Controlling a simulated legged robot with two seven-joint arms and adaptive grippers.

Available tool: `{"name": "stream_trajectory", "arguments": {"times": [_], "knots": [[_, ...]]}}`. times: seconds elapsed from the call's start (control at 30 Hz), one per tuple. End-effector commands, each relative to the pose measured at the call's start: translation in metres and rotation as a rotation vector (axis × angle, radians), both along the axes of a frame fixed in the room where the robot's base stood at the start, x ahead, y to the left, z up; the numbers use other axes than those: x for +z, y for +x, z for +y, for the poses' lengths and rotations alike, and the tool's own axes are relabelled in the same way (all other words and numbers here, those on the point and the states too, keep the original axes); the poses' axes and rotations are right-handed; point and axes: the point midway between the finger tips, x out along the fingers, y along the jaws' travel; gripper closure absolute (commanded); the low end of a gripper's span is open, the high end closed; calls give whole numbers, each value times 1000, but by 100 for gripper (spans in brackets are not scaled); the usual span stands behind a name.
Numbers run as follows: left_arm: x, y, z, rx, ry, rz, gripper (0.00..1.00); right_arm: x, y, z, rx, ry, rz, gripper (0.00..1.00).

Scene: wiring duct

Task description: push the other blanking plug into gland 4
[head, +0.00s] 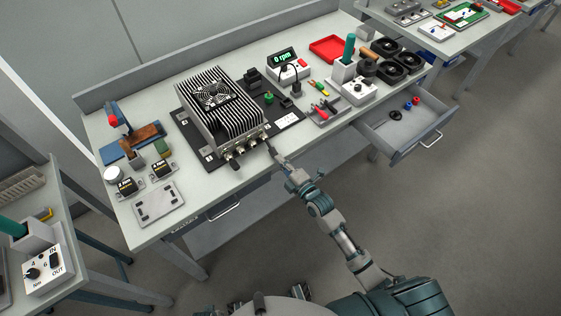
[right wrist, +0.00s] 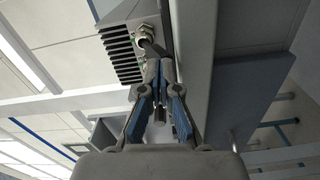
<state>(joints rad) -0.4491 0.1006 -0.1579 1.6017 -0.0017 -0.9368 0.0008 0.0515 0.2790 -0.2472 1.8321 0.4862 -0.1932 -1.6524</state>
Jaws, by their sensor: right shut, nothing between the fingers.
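The finned grey enclosure (head: 218,105) sits on a black plate on the bench, with a row of metal cable glands (head: 240,150) along its front edge. A dark stub shows at the left end of that row. My right gripper (head: 277,155) is at the right end of the row, just in front of the enclosure. In the right wrist view its blue-padded fingers (right wrist: 158,68) are shut and empty, tips close to a gland (right wrist: 146,33). A dark piece lies between the tips and that gland; I cannot tell whether it is a blanking plug. Gland numbers are unreadable. My left gripper is out of view.
An open drawer (head: 408,120) with small red, blue and black parts juts out at the right. A tool tray (head: 324,110) and a white control box (head: 358,90) stand right of the enclosure. A flat grey plate (head: 158,203) lies at the bench's front left.

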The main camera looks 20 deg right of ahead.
Motion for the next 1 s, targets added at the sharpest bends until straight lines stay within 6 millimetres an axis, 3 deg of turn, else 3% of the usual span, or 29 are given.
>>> {"name": "stream_trajectory", "arguments": {"times": [0.57, 1.0], "knots": [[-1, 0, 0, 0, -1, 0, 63, 1, 9, 4, 0, -1, -1, 100], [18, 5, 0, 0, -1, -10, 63, 1, -21, -7, 1, -1, 0, 100]]}}
